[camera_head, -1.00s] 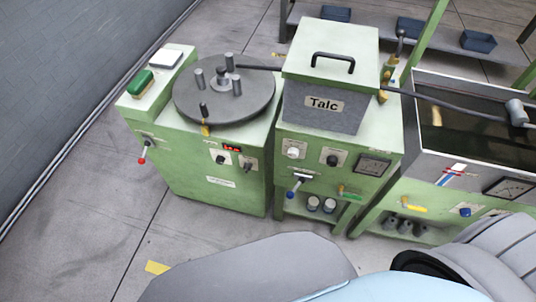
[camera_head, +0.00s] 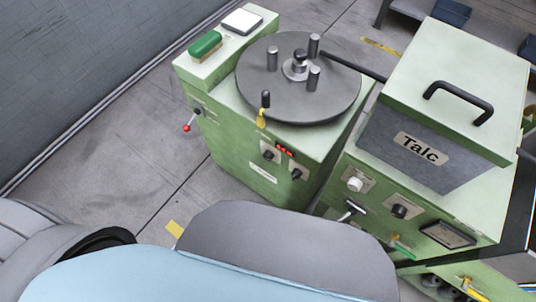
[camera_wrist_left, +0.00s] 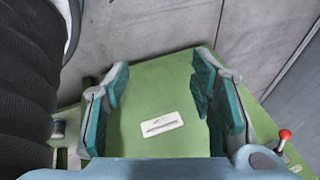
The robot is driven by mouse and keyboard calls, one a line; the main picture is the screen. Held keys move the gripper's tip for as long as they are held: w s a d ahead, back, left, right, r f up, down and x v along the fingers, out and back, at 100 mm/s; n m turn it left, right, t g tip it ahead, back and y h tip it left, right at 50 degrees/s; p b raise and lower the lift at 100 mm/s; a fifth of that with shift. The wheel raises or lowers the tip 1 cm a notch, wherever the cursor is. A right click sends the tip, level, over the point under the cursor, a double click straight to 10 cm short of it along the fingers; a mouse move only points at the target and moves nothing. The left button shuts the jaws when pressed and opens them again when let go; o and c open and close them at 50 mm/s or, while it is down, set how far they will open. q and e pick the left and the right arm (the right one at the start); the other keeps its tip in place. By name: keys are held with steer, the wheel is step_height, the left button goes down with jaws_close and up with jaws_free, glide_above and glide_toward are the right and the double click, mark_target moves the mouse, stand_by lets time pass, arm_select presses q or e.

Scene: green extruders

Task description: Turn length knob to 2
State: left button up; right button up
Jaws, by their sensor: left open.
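Two black knobs, the left one (camera_head: 268,155) and the right one (camera_head: 296,174), sit on the front of the green turntable machine (camera_head: 230,140), below and beside a red display (camera_head: 285,150). Their lettering is too small to read, so I cannot tell which is the length knob. In the left wrist view, my left gripper (camera_wrist_left: 160,70) is open and empty in front of a green panel with a white label (camera_wrist_left: 162,124). A small dark knob-like part (camera_wrist_left: 58,129) shows at the left edge there. My grippers are outside the head view; my right gripper is in neither view.
A red-tipped lever (camera_head: 187,127) sticks out at the machine's left; it also shows in the wrist view (camera_wrist_left: 284,135). The Talc box (camera_head: 430,120) stands on the green machine to the right, with its own knobs (camera_head: 399,211). Open floor (camera_head: 130,170) lies to the left.

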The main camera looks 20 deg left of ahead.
arm_select(q)
steer(key=w+a+f+m+t+b, duration=0.1)
steer(key=w+f+m+t+b, duration=0.25)
steer(key=w+m+b, duration=0.35)
steer(key=m+t+h+b, duration=0.85)
steer(key=m+b, duration=0.95)
steer(key=m, duration=0.6)
glide_toward(266, 157)
steer(key=shift+h, duration=0.25)
steer(key=x, duration=0.8)
steer(key=shift+w+f, duration=0.3)
steer(key=shift+w, duration=0.05)
steer(key=shift+w+d, duration=0.15)
steer(key=shift+w, duration=0.15)
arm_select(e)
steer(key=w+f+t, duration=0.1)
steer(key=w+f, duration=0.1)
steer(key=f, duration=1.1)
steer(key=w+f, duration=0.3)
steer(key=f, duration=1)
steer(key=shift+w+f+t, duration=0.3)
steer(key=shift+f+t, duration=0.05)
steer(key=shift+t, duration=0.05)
